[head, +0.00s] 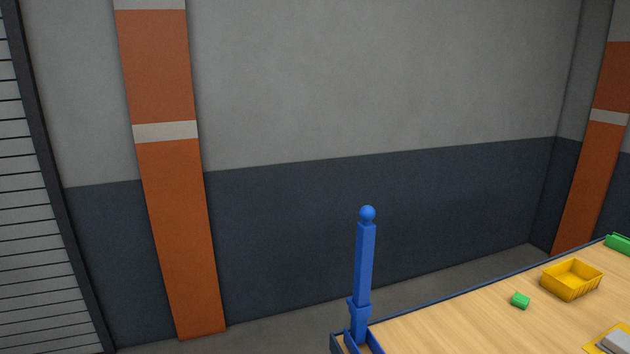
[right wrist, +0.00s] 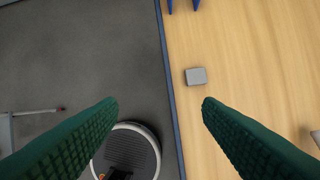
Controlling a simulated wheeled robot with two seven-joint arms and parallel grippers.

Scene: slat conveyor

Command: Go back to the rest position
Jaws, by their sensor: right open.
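My right gripper (right wrist: 160,102) shows in the right wrist view as two green ribbed fingers set wide apart. It is open, with nothing between the fingers. It hangs above the table's blue edge, with grey floor under its left finger and wooden tabletop under its right. A small grey block (right wrist: 196,76) lies on the table just beyond the right fingertip. Neither gripper shows in the head view, and my left gripper is in no frame.
In the head view, the wooden table (head: 460,325) fills the lower right. A blue post (head: 364,265) rises at its corner. Wall and orange pillars (head: 172,200) stand behind.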

